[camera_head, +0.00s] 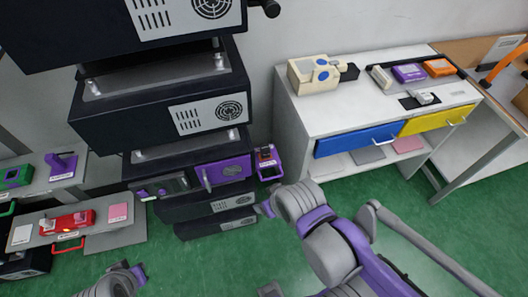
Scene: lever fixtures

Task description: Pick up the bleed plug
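I cannot make out the bleed plug with certainty. A small dark and red object (266,154) sits in a purple bin (271,178) beside the black rack, and it is too small to identify. My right arm reaches in from the lower right. My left gripper (139,271) is at the bottom left, low over the green floor, away from the bin. Both grippers are too small in view to tell their finger opening.
The black rack (150,120) of stacked units stands left of centre. A white cabinet (345,110) with blue (355,141) and yellow (437,120) drawers stands at right, holding a cream device (312,76). Shelves with a red device (67,222) are at left. Green floor is open in front.

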